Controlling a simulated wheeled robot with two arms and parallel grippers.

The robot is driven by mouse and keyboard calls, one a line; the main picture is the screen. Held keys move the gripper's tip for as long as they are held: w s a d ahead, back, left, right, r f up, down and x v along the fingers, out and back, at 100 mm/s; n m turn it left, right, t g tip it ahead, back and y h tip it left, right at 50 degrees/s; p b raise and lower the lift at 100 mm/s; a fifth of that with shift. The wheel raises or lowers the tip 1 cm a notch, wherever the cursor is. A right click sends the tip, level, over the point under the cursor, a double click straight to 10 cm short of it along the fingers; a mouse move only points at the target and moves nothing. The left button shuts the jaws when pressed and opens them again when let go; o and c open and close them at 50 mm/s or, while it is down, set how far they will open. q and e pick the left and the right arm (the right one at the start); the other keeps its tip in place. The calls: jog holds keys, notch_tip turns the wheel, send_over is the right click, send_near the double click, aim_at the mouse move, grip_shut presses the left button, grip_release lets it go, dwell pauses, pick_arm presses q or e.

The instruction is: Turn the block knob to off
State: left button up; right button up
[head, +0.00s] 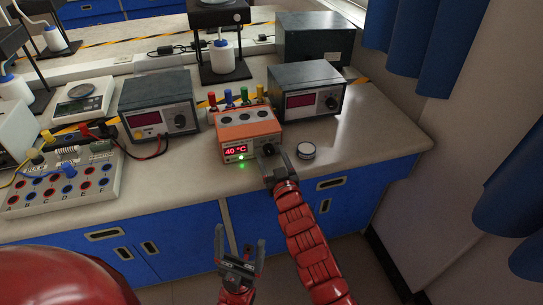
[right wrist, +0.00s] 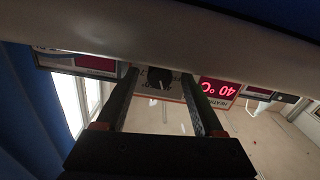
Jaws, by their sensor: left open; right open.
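The orange block heater (head: 248,132) stands near the bench's front edge. Its red display reads 40 °C and a green light glows below it. Its dark knob (head: 268,149) is at the right of the front face, partly hidden by my right gripper (head: 275,162). In the right wrist view the knob (right wrist: 160,78) shows between my two open fingers, with gaps on both sides. I cannot tell how deep the fingers reach around it. My left gripper (head: 240,262) is open and empty, low in front of the blue cabinets.
A power supply (head: 307,90) stands behind right of the heater, another (head: 158,105) to its left. A socket board (head: 65,180) is at left. The bench at right is clear.

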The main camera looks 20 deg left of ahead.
grip_shut()
dwell(0.4)
jog(key=shift+n, duration=0.4)
jog(key=n, duration=0.3)
jog(key=shift+n, duration=0.4)
jog(key=n, duration=0.5)
jog(key=shift+p, duration=0.4)
jog(key=shift+n, duration=0.3)
